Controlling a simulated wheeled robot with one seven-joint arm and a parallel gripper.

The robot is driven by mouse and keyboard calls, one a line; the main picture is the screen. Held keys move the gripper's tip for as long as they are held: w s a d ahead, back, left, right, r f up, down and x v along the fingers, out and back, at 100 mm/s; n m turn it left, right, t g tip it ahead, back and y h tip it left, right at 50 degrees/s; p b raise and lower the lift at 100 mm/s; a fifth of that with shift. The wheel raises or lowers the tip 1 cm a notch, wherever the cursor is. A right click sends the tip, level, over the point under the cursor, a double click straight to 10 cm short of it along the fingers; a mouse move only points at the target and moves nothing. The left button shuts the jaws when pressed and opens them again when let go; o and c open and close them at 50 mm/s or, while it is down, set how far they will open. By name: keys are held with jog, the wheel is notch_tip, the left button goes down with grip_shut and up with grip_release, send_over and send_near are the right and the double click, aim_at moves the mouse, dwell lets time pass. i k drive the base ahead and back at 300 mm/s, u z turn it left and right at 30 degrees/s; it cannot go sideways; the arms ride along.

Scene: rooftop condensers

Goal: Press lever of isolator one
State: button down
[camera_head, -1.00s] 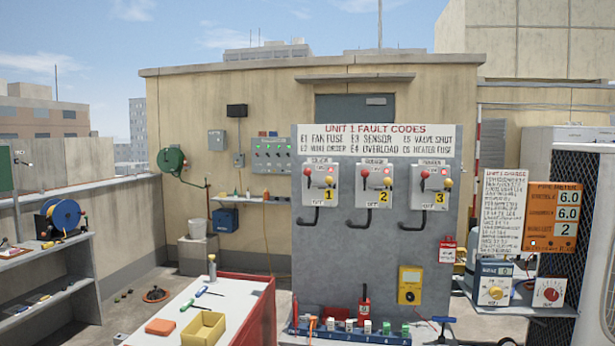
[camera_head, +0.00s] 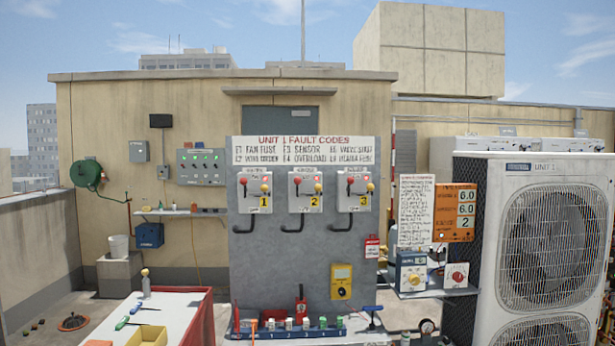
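Isolator one (camera_head: 254,193) is the leftmost of three grey boxes on a tall grey panel (camera_head: 290,256). Nothing covers isolator one. My gripper and arm do not show in the view.
A white-topped bench with red sides (camera_head: 180,316) stands at the front left, holding a yellow bin (camera_head: 148,335) and tools. A blue rack (camera_head: 290,331) sits at the panel's foot. A large condenser (camera_head: 550,240) stands at right.

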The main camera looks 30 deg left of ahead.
aim_at(243, 182)
jog(key=u, duration=0.15)
jog(key=i, duration=0.3)
jog(key=u, duration=0.9)
jog(key=i, duration=1.65)
jog(key=u, duration=1.8)
jog(key=i, duration=0.75)
jog(key=u, duration=0.9)
